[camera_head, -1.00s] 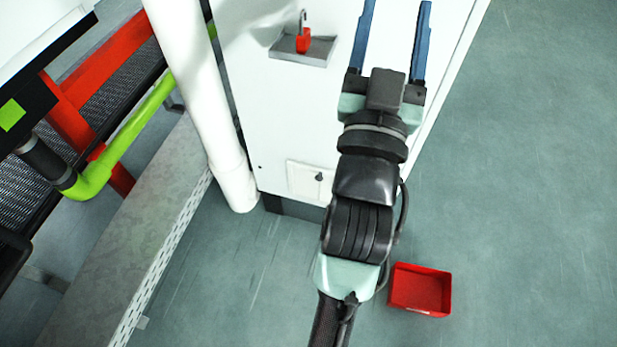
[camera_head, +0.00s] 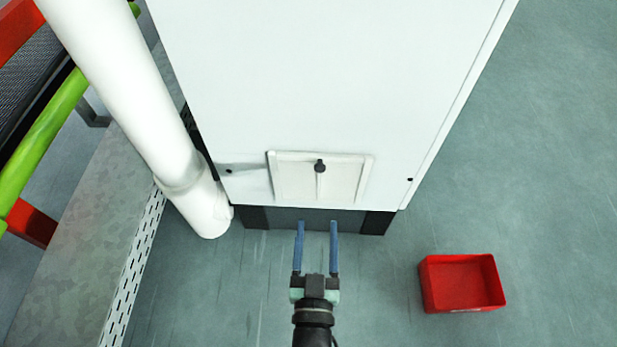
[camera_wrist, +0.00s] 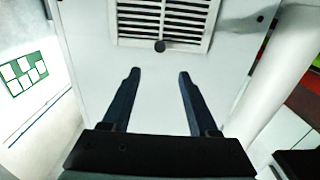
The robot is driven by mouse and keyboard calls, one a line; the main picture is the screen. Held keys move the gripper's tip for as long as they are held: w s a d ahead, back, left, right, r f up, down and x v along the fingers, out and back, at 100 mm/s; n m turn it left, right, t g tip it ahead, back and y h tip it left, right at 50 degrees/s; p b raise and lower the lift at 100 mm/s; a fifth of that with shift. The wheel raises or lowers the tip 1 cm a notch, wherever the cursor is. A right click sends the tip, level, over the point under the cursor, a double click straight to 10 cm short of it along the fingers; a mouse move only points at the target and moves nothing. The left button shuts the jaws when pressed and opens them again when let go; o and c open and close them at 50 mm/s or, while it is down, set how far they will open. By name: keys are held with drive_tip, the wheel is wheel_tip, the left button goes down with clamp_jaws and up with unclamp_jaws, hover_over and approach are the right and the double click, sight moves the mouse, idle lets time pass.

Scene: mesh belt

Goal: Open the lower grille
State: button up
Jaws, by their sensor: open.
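The lower grille (camera_head: 295,180) is a small white panel low on the front of a white cabinet (camera_head: 330,80), with a dark round knob (camera_head: 320,166) at its upper middle. It looks closed. In the wrist view the grille (camera_wrist: 165,14) shows its slats at the top, with the knob (camera_wrist: 160,46) at its edge. My gripper (camera_head: 317,226) is open and empty, its two blue fingers parallel. In the head view it shows below the grille, in front of the cabinet's dark base. In the wrist view the fingers (camera_wrist: 155,75) point towards the knob and are apart from it.
A white pipe (camera_head: 140,100) comes down to the floor left of the cabinet. A red bin (camera_head: 462,283) stands on the floor to the right. A perforated metal edge (camera_head: 135,270) and green and red framework lie at the left. The floor (camera_head: 540,160) at the right is clear.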

sight(320, 169)
drive_tip(key=w+b, duration=0.5)
drive_tip(key=w, duration=0.7)
drive_tip(key=shift+w+f, duration=0.1)
drive_tip(key=shift+w, duration=0.3)
clamp_jaws()
idle(0.8)
